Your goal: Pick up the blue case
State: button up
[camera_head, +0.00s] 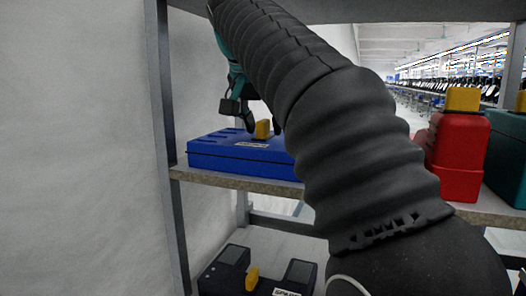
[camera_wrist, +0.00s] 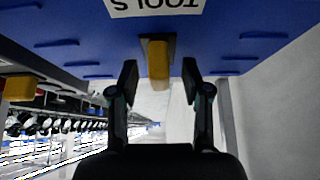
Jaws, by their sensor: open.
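The blue case (camera_head: 235,158) lies flat on the shelf at the left in the head view, partly hidden by my arm. It has a yellow handle (camera_head: 262,129) and a white label on top. In the wrist view the blue case (camera_wrist: 232,22) fills the upper part, with its yellow handle (camera_wrist: 158,62) pointing toward my gripper and a label reading TOOLS, upside down. My gripper (camera_wrist: 160,72) is open, with one finger on each side of the yellow handle and a gap on both sides. In the head view my gripper (camera_head: 252,118) is just above the case, partly hidden by my arm.
A red case (camera_head: 455,150) with a yellow handle and a teal case (camera_head: 508,150) stand on the same shelf at the right. A dark case (camera_head: 228,272) with a yellow handle sits on the lower shelf. A metal post (camera_head: 163,120) stands left of the blue case.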

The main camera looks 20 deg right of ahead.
grip_shut()
jog(key=shift+r, duration=0.15)
